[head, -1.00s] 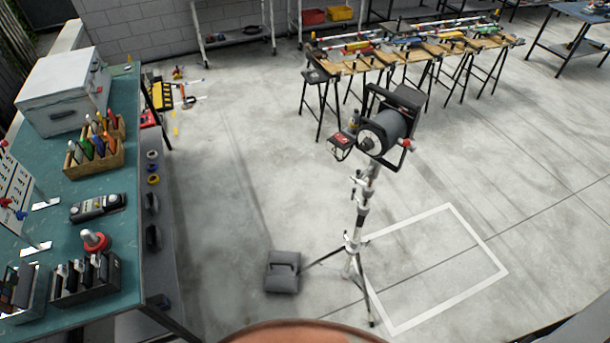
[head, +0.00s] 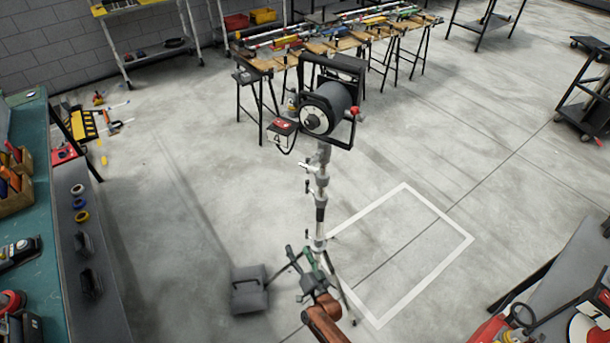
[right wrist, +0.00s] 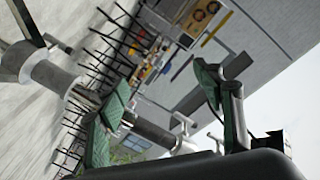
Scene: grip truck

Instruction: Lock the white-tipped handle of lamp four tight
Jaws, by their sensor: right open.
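The lamp (head: 338,105) is a dark round head in a yoke with a red-tipped knob (head: 355,110) on its right. It stands upright on a silver stand (head: 320,200) with several small pale handles (head: 308,187) along its left side. I cannot tell which one is the white-tipped handle. My right gripper (head: 300,254) is open and empty, low beside the stand near its legs. In the right wrist view its green-padded fingers (right wrist: 158,100) are wide apart. A silver tube with a collar (right wrist: 45,72) lies left of them, and a pale T-shaped piece (right wrist: 181,125) shows between them. My left gripper is out of view.
A grey sandbag (head: 250,290) lies on the floor left of the stand legs. A white floor outline (head: 440,212) is to the right. A green-topped bench (head: 45,262) is at left, a dark table (head: 570,275) at lower right, and a long tool table (head: 262,65) behind.

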